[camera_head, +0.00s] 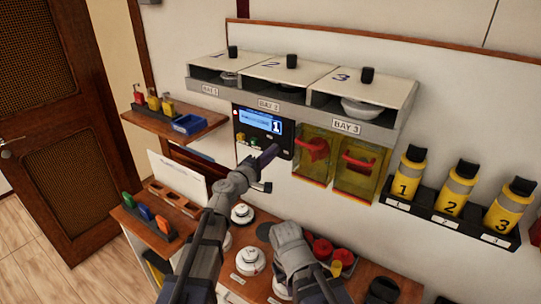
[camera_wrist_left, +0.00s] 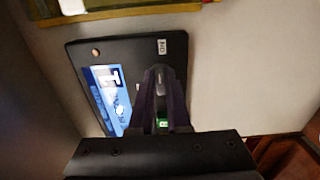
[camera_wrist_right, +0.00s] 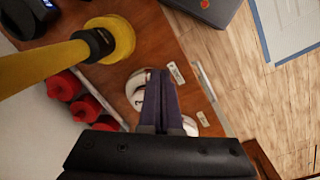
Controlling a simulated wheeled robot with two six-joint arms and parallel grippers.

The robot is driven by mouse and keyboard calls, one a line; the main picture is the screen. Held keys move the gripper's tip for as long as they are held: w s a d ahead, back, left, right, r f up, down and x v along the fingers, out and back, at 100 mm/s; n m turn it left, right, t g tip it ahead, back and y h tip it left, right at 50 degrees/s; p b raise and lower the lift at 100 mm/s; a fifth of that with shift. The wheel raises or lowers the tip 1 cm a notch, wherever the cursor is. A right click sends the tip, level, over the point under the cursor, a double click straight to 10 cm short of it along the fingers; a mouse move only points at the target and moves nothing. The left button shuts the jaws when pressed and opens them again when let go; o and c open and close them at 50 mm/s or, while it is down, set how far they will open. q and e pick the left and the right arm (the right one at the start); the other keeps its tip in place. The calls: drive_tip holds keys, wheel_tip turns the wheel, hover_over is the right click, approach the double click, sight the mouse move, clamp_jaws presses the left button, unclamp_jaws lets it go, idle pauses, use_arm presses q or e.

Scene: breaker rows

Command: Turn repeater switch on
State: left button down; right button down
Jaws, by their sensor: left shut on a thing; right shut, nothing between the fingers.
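A black panel (camera_head: 243,121) with a blue display and small coloured lamps is on the wall below the bays. It also shows in the left wrist view (camera_wrist_left: 88,53), with the blue display, a small white label and a green spot. My left gripper (camera_wrist_left: 160,80) is at the panel front, its fingers shut on a small dark switch that they mostly hide. In the head view my left gripper (camera_head: 271,153) is at the panel's lower right. My right gripper (camera_wrist_right: 155,72) is shut and empty, pointing down over the counter beside a white round dial. The switch's position cannot be told.
Two yellow clear-covered boxes with red handles (camera_head: 316,150) are right of the panel. Yellow numbered cylinders (camera_head: 409,175) stand in a black rack farther right. Bay shelves (camera_head: 262,98) jut out above. Red caps (camera_wrist_right: 65,85) and white dials (camera_head: 249,259) crowd the counter.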

use_arm(q)
drive_tip(key=shift+s+m, duration=0.1)
drive_tip(key=shift+m, duration=0.2)
drive_tip(key=c, duration=0.9)
unclamp_jaws()
drive_tip(key=v, duration=0.7)
drive_tip(key=shift+s+a, duration=0.2)
drive_tip(key=shift+s, duration=0.1)
drive_tip(key=shift+f, duration=0.1)
